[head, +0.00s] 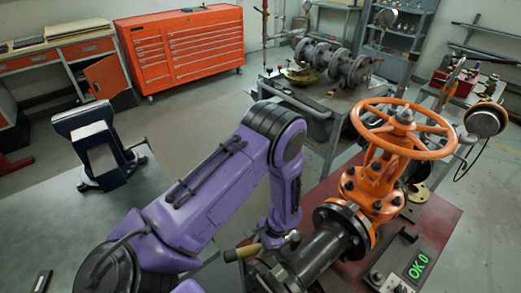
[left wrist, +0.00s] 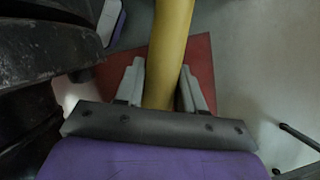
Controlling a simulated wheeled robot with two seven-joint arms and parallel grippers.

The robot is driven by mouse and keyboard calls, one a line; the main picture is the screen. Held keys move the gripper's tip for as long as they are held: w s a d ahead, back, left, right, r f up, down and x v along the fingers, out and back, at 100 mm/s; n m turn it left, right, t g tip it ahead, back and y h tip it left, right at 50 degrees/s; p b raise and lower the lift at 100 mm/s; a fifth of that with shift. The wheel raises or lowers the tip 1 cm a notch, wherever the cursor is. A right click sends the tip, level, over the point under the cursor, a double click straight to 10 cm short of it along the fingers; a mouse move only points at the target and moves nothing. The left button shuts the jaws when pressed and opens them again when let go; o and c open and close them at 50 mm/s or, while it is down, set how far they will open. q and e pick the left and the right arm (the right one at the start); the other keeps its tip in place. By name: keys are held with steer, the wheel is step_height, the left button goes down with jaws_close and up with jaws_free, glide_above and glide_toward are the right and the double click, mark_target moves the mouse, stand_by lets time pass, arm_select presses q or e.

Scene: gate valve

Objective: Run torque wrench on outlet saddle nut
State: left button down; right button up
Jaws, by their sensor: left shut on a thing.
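The torque wrench has a yellow handle (head: 243,253) in the head view, low and left of the valve. My left gripper (head: 272,240) is shut on it, at the lower end of my purple arm. In the left wrist view the yellow handle (left wrist: 168,55) runs between the two grey fingers. The orange gate valve (head: 380,185) stands on a red bench, its handwheel on top. A dark flange (head: 342,235) with bolts joins it to a dark pipe (head: 318,258). I cannot make out the outlet saddle nut or whether the wrench touches it. My right gripper is out of view.
A bench with flanged pipe parts (head: 335,62) stands behind. An orange tool cabinet (head: 190,48) is at the back left. Open floor lies between.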

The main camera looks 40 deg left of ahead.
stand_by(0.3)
arm_select(q)
steer(key=shift+f+b, duration=1.15)
steer(key=shift+f, duration=0.5)
steer(key=shift+s+f, duration=0.1)
steer(key=shift+f, duration=0.15)
stand_by(0.5)
steer(key=shift+r+p, duration=0.3)
steer(key=shift+p, duration=0.05)
stand_by(0.8)
steer(key=shift+r+p, duration=2.3)
steer(key=shift+r, duration=0.25)
